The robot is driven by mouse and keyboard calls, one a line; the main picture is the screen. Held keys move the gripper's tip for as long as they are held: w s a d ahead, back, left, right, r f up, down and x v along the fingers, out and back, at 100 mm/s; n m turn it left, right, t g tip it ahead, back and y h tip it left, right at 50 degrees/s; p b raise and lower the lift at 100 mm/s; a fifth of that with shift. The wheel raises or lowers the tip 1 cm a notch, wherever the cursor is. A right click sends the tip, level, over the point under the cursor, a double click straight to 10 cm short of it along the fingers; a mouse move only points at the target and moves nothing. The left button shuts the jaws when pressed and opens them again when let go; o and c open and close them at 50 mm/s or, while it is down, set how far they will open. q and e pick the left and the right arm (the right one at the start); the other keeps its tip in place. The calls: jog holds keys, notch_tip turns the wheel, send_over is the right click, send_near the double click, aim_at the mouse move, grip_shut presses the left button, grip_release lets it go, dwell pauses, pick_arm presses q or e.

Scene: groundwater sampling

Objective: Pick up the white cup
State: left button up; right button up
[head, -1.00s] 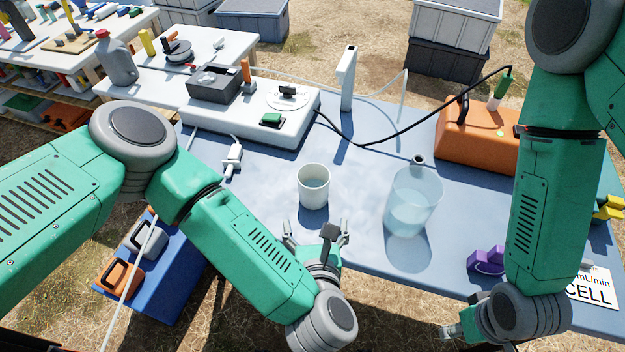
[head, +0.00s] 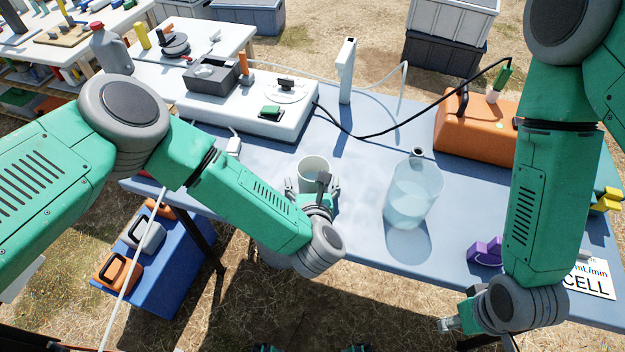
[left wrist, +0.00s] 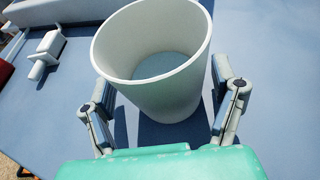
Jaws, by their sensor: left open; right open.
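The white cup (head: 313,168) stands upright on the blue table, with some clear liquid at its bottom. It fills the middle of the left wrist view (left wrist: 165,95). My left gripper (head: 312,187) is open at the near side of the cup, its fingers one on each side of the cup's lower wall; the left wrist view shows the two fingers (left wrist: 163,112) apart, with a gap at least on the left. The cup hides part of the fingertips. My right gripper (head: 447,324) is open and empty beyond the table's front edge at lower right.
A clear bottle (head: 413,195) with liquid stands right of the cup. A white instrument (head: 295,125) and a white upright stand (head: 345,72) are behind it. A purple block (head: 484,252) and an orange case (head: 470,140) are to the right. A black cable crosses behind the bottle.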

pick_arm(q)
jog(key=shift+d, duration=0.35)
jog(key=c, duration=1.3)
jog(key=shift+c, duration=0.2)
